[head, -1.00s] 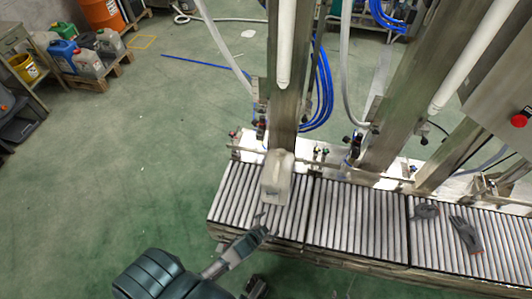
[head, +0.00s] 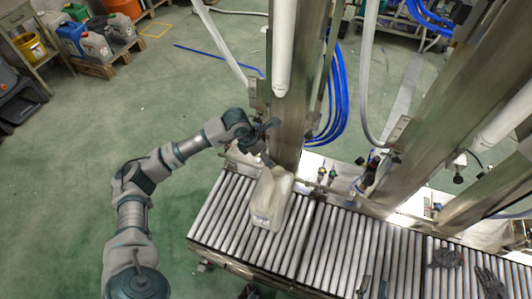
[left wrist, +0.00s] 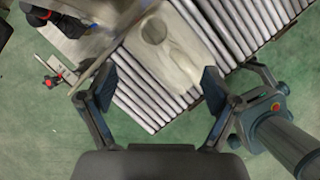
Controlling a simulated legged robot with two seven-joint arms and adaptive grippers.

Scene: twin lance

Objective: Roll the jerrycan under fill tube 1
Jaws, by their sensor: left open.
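The whitish translucent jerrycan (head: 268,203) stands on the left section of the roller conveyor (head: 222,215), in front of a steel post. A white fill tube (head: 284,50) hangs above and behind it; I cannot tell whether they line up. My left gripper (head: 266,140) is at the far side of the jerrycan, near the post. In the left wrist view, my left gripper (left wrist: 158,92) is open, its fingers on either side of the jerrycan (left wrist: 170,58), with no clear contact. Dark fingertips of my right gripper (head: 373,288) show at the bottom edge; their opening is unclear.
Dark gloves (head: 445,258) lie on the conveyor at the right. Another white tube (head: 505,115) hangs at the right. Blue hoses (head: 335,95) and valves stand behind the conveyor. Canisters on a pallet (head: 95,45) are at the upper left.

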